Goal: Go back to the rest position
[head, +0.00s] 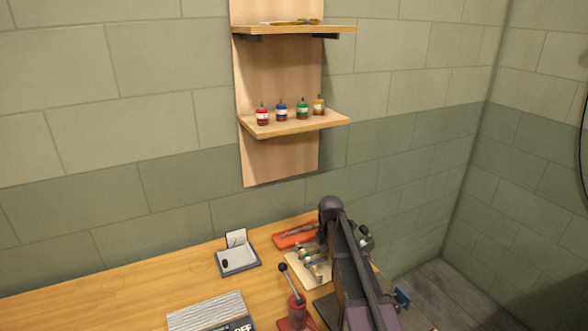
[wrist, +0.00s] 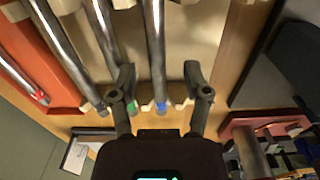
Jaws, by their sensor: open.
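My gripper (wrist: 160,78) is open in the wrist view, its two dark fingers spread apart. A metal rod with a blue band (wrist: 156,50) shows between the fingertips in the picture; I cannot tell how far below them it lies. A metal rod with a green band (wrist: 108,35) is beside the left finger. These rods lie on a pale rack (wrist: 210,50), which also shows in the head view (head: 318,272), partly hidden by my arm. In the head view my arm reaches over the bench and the gripper's fingers cannot be made out clearly.
On the wooden bench (head: 130,270) are a red tray (head: 283,243) with a metal rod, a grey tray (head: 237,262) with a white card, a red-based lever (head: 296,308) and a ridged panel (head: 205,311). A wall shelf (head: 318,124) holds several small bottles.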

